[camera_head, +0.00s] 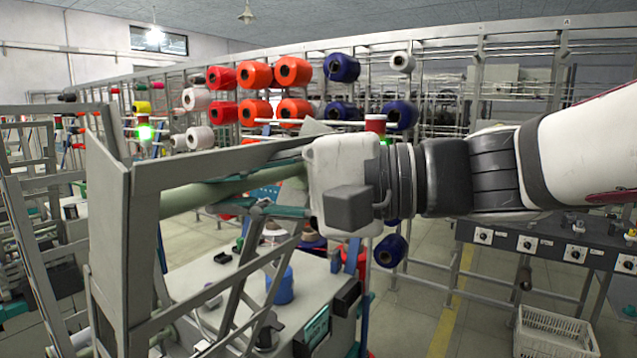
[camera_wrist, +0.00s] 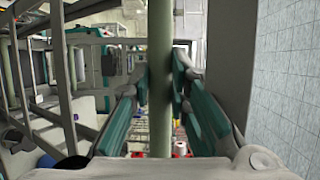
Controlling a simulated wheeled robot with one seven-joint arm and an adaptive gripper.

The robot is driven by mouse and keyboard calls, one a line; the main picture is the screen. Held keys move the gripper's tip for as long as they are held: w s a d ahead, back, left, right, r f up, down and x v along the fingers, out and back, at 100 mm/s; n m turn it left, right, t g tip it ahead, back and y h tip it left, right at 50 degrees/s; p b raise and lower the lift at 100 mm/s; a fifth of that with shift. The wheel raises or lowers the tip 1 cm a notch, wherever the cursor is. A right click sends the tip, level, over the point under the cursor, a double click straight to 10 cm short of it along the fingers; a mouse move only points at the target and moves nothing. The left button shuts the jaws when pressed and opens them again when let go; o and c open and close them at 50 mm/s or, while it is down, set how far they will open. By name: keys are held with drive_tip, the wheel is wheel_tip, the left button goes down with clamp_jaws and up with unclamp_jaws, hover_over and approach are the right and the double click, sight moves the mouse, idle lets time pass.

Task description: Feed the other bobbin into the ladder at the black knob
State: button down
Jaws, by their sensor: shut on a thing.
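My gripper (camera_head: 268,188) is shut on a long, pale green tube-like bobbin (camera_head: 205,194). In the wrist view the bobbin (camera_wrist: 160,100) runs upright between the teal fingers of my gripper (camera_wrist: 161,85). In the head view it lies nearly level, and its left end reaches the grey metal ladder (camera_head: 112,205), between its plates. I cannot tell whether it rests on the ladder or is held just above it. A small black knob (camera_head: 268,334) shows low on the frame in front of the machine.
A white machine housing (camera_head: 215,285) with a blue pot (camera_head: 280,285) stands below my gripper. Racks with red and blue yarn cones (camera_head: 255,75) stand behind. A white crate (camera_head: 553,335) is at the lower right. Floor is clear in the middle right.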

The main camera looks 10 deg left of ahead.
idle(0.3)
drive_tip(key=shift+w+a+f+b, duration=0.15)
drive_tip(key=shift+a+f+b, duration=0.2)
drive_tip(key=shift+f+b, duration=0.6)
drive_tip(key=shift+w+a+f+b, duration=0.15)
drive_tip(key=shift+a+f+b, duration=0.25)
drive_tip(key=shift+f+b, duration=0.5)
drive_tip(key=shift+w+a+f+b, duration=0.15)
drive_tip(key=shift+a+f+b, duration=0.2)
drive_tip(key=shift+f+b, duration=0.55)
drive_tip(key=shift+w+a+f+b, duration=0.1)
drive_tip(key=shift+a+f+b, duration=0.15)
drive_tip(key=shift+f+b, duration=0.45)
drive_tip(key=shift+w+a+f+b, duration=0.15)
drive_tip(key=shift+a+f+b, duration=0.15)
drive_tip(key=shift+f+b, duration=0.4)
drive_tip(key=shift+w+a+f+b, duration=0.1)
drive_tip(key=shift+a+f+b, duration=0.15)
drive_tip(key=shift+f+b, duration=0.45)
drive_tip(key=shift+r, duration=0.2)
